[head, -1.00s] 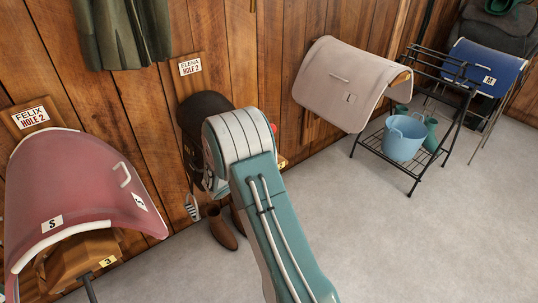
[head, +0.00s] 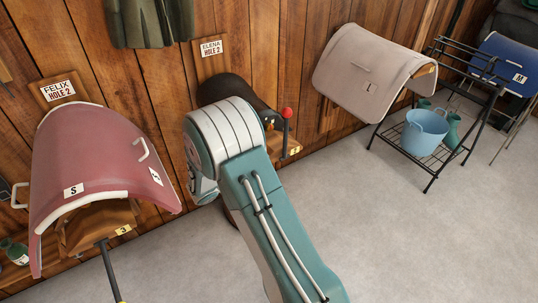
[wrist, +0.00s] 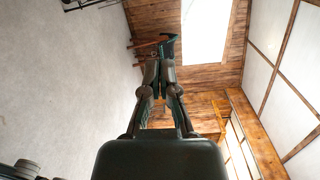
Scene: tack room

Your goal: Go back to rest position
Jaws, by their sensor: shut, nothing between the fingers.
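My gripper (wrist: 161,72) shows in the wrist view with its two fingers together and nothing between them. It points into open room, away from the saddle racks. In the head view my arm reaches up from the bottom and bends in front of the wall; the gripper itself is hidden there.
A pink saddle pad (head: 100,160) sits on a rack at left, under a FELIX sign (head: 58,90). A beige pad (head: 370,70) hangs at right. A black wire stand (head: 440,165) holds a light blue bucket (head: 424,132). The grey floor (head: 420,245) at lower right is clear.

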